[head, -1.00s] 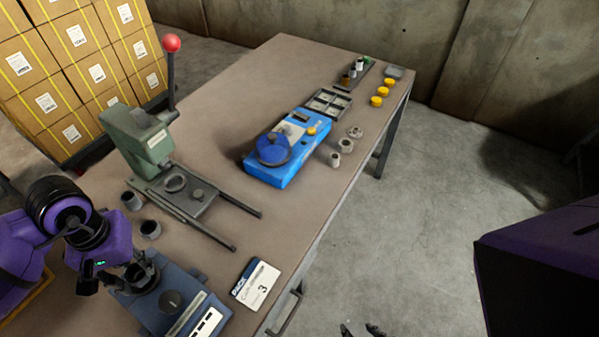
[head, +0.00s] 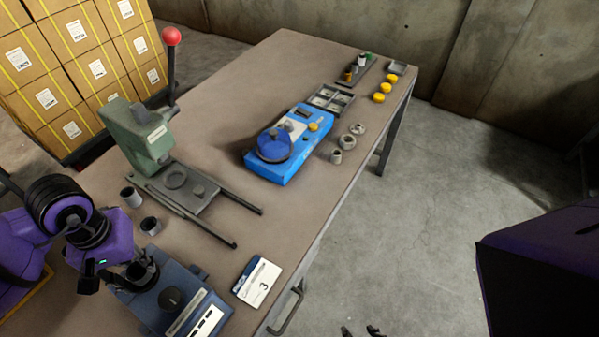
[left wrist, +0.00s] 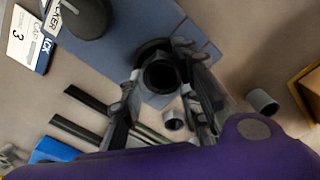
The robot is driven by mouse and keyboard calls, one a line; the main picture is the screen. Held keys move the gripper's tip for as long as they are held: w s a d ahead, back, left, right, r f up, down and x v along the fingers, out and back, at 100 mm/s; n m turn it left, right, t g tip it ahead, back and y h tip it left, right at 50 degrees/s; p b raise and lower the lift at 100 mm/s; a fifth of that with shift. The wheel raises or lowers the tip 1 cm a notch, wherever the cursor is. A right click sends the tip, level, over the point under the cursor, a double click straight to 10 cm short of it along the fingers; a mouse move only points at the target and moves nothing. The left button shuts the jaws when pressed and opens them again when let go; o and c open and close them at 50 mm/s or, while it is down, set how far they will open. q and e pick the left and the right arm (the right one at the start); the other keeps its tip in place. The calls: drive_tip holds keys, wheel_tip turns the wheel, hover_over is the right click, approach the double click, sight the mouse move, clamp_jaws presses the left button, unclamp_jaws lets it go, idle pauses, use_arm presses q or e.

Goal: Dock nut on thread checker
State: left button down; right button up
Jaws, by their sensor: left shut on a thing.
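The thread checker (head: 172,299) is a blue-grey box with a dark knob and white labels at the front left of the table. It also shows in the left wrist view (left wrist: 200,38). My left gripper (head: 142,272) is shut on a dark ring-shaped nut (left wrist: 161,74), one finger on each side. The nut is over the checker's dark round seat; I cannot tell whether it is seated or just above. My right gripper (head: 361,332) shows only as two dark fingertips, apart, at the bottom edge.
A card (head: 257,281) marked 3 lies right of the checker. A blue device (head: 285,145), several grey rings and yellow caps (head: 379,97) stand farther back.

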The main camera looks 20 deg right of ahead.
use_arm(q)
drive_tip(key=shift+f, duration=0.25)
use_arm(e)
drive_tip(key=shift+f, duration=0.2)
use_arm(q)
drive_tip(key=c, duration=1.6)
unclamp_jaws()
use_arm(e)
drive_tip(key=shift+s+d, duration=0.1)
drive_tip(key=shift+d, duration=0.05)
use_arm(q)
wheel_tip(320, 180, up, 11)
drive_tip(key=p, duration=0.3)
use_arm(e)
drive_tip(key=w+r+t, duration=0.1)
drive_tip(key=w+r, duration=0.4)
drive_tip(key=shift+w+r, duration=0.15)
drive_tip(key=shift+r, duration=0.25)
drive_tip(key=shift+w, duration=0.1)
